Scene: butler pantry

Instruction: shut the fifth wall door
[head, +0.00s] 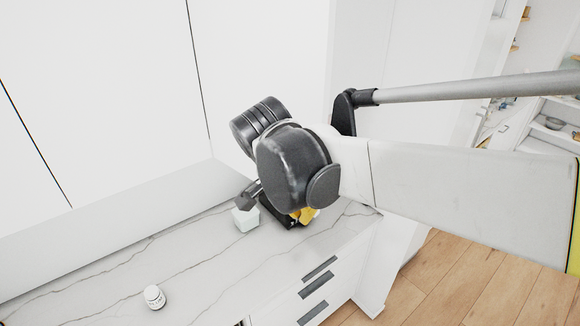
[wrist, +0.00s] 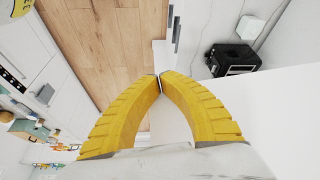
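The white wall doors (head: 110,85) fill the upper left of the head view as tall flat panels above the counter, with thin dark seams between them. I cannot tell which one is the fifth, and no door there stands visibly open. My gripper (head: 306,215) is mostly hidden behind my wrist in the head view, with a bit of yellow finger showing low over the counter. In the wrist view the two yellow fingers of my gripper (wrist: 160,82) meet at the tips, with nothing seen between them.
A marble-patterned counter (head: 100,275) carries a small white jar (head: 154,297) and a pale block (head: 246,218). Drawers with dark handles (head: 315,285) are below. A black appliance (wrist: 232,60) shows in the wrist view. Wooden floor (head: 480,285) is open at the right.

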